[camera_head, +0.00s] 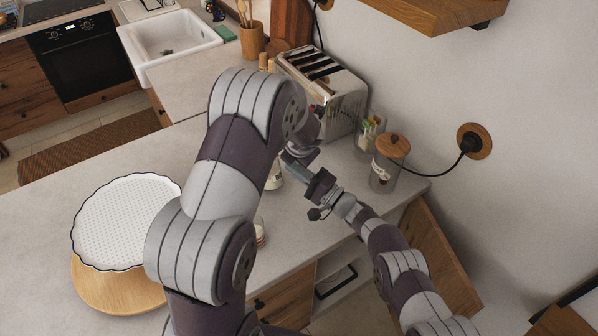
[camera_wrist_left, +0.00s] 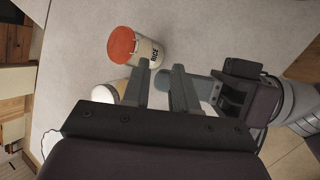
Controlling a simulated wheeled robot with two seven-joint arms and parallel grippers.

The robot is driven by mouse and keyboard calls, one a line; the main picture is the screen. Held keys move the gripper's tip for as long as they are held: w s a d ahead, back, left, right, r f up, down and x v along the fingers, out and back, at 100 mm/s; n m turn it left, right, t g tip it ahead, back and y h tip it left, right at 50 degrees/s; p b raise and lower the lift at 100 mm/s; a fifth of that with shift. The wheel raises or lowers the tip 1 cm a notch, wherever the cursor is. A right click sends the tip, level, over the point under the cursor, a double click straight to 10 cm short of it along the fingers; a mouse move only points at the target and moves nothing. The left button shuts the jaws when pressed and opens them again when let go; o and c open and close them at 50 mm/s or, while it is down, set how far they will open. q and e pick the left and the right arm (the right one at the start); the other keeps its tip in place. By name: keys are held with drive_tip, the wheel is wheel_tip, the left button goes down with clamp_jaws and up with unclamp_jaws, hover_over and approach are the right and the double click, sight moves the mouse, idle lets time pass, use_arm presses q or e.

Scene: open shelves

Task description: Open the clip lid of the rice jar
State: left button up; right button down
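The rice jar (camera_wrist_left: 146,52) shows in the left wrist view, pale with a dark RICE label and an orange-red lid (camera_wrist_left: 122,44). No clip can be made out on it, and I cannot tell whether the lid is shut. In the head view a pale jar (camera_head: 274,179), probably the same one, is mostly hidden behind my left arm. My left gripper (camera_wrist_left: 162,72) is open, its two fingers apart with the jar just beyond their tips. My right gripper (camera_head: 317,187) is close beside the left one, over the counter; its finger opening is not clear.
A glass jar with a wooden lid (camera_head: 391,145), a toaster (camera_head: 342,92) and a jar of colourful items (camera_head: 369,130) stand near the wall. A small glass jar (camera_head: 260,232) is near the counter's front edge. A white dish (camera_head: 128,215) is at left.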

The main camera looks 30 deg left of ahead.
use_arm(q)
drive_tip(key=s+d+r+m+t, duration=0.1)
drive_tip(key=s+d+r+m, duration=0.25)
drive_tip(key=r, duration=0.25)
drive_tip(key=s+d+r+m+t, duration=0.1)
drive_tip(key=s+d+r+m, duration=0.2)
drive_tip(key=r, duration=0.4)
drive_tip(key=s+d+f+m+g+h, duration=0.1)
drive_tip(key=s+d+f+m+h, duration=0.2)
drive_tip(key=m, duration=0.6)
drive_tip(key=s+d+f+m+h, duration=0.15)
drive_tip(key=s+d+m, duration=0.3)
drive_tip(key=m, duration=0.45)
drive_tip(key=s+a+f+m+g, duration=0.1)
drive_tip(key=s+f+m+g, duration=0.3)
drive_tip(key=s+m, duration=0.5)
drive_tip(key=shift+s+g, duration=0.4)
drive_tip(key=shift+s, duration=0.05)
use_arm(e)
drive_tip(key=shift+w+a+r+g+h, duration=0.1)
drive_tip(key=shift+a+r+h, duration=0.3)
drive_tip(key=shift+r+h, duration=0.2)
drive_tip(key=shift+a+r+g+h, duration=0.1)
drive_tip(key=shift+a+r+h, duration=0.3)
drive_tip(key=shift+r, duration=0.25)
drive_tip(key=shift+w+a+r+g+h, duration=0.1)
drive_tip(key=shift+a+r+h, duration=0.25)
drive_tip(key=shift+r+h, duration=0.3)
use_arm(q)
drive_tip(key=shift+y, duration=0.25)
